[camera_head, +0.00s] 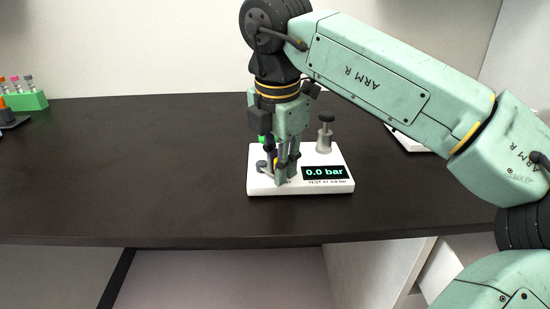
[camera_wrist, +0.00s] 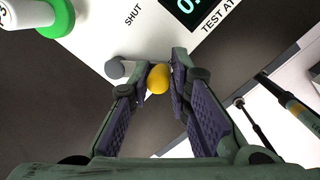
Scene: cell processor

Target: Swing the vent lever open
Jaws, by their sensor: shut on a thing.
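The vent lever ends in a yellow ball knob (camera_wrist: 158,79), with a grey round pivot (camera_wrist: 115,68) beside it in the wrist view. The lever sits at the left front of the white cell processor (camera_head: 322,156), near the printed word SHUT. My gripper (camera_wrist: 160,66) has its fingers on either side of the yellow knob and is shut on it. In the head view my gripper (camera_head: 282,180) points straight down over the left front of the processor, and its fingers hide most of the lever.
The processor's display (camera_head: 324,172) reads 0.0 bar. A dark-topped plunger (camera_head: 325,132) stands behind the display. A white cylinder with a green collar (camera_wrist: 55,22) is near the gripper. A green tube rack (camera_head: 27,101) stands far left.

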